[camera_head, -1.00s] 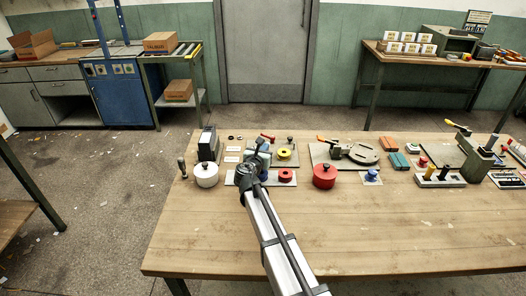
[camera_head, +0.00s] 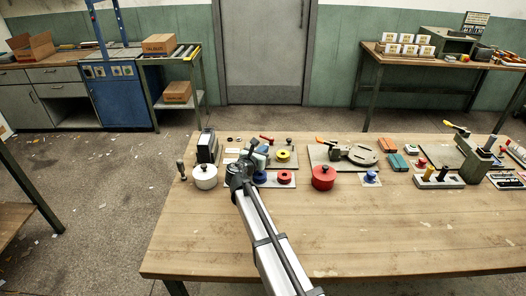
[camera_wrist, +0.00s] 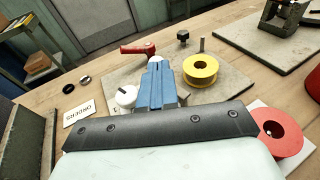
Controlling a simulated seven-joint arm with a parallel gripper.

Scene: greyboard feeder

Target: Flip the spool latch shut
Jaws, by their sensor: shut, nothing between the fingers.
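A grey board (camera_wrist: 222,96) bears a yellow spool (camera_wrist: 201,70), a red-handled lever (camera_wrist: 138,48), a black knob (camera_wrist: 183,36) and a bare grey post. The red lever, which looks like the spool latch, lies to the left of the knob, beyond my fingers; it also shows in the head view (camera_head: 266,138). The yellow spool (camera_head: 283,156) sits to the right of my gripper. My gripper (camera_wrist: 155,62) has its blue fingers shut and empty, pointing toward the red lever. A white round part (camera_wrist: 126,97) sits just left of the fingers. Contact with the lever cannot be told.
A red spool (camera_wrist: 277,132) lies on a pale plate at the right. A white pot (camera_head: 205,176) and a black box (camera_head: 207,146) stand left of the gripper; a red pot (camera_head: 323,177) stands right. The front of the wooden table (camera_head: 400,240) is clear.

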